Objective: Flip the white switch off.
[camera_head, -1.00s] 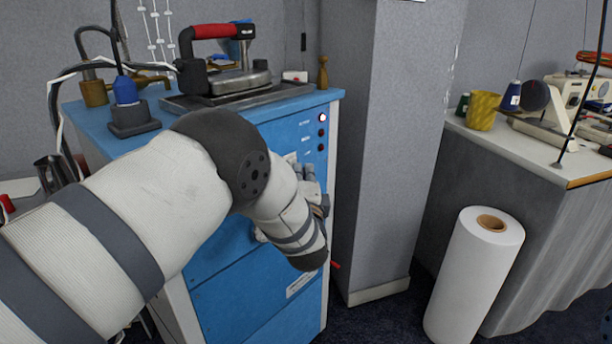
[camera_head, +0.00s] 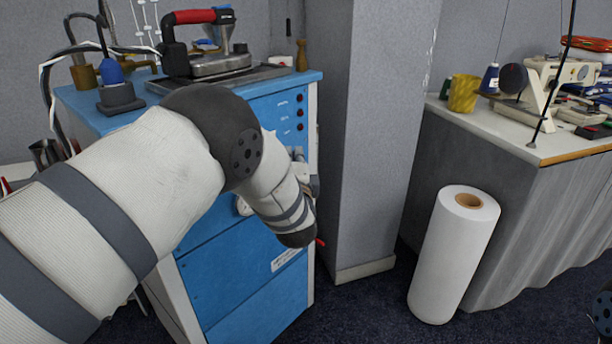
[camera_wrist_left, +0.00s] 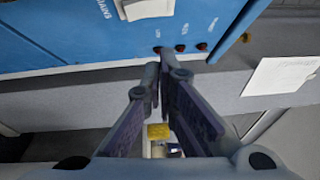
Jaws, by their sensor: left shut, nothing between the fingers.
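The blue machine cabinet (camera_head: 245,270) stands left of the pillar. In the left wrist view a white piece, which looks like the white switch (camera_wrist_left: 148,9), sits on the blue panel at the top edge, partly cut off. Its rocker position is not clear. In the head view my left arm covers that part of the panel. My left gripper (camera_wrist_left: 162,78) is shut and empty, its fingertips below the white piece in the picture and apart from it. Small indicator lamps (camera_head: 300,113) on the panel look dark red, unlit.
An iron (camera_head: 205,60) with a red handle rests on top of the cabinet. A grey pillar (camera_head: 375,130) stands close on the right. A white roll (camera_head: 450,265) leans by the cloth-covered table (camera_head: 510,215). Dark floor lies between.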

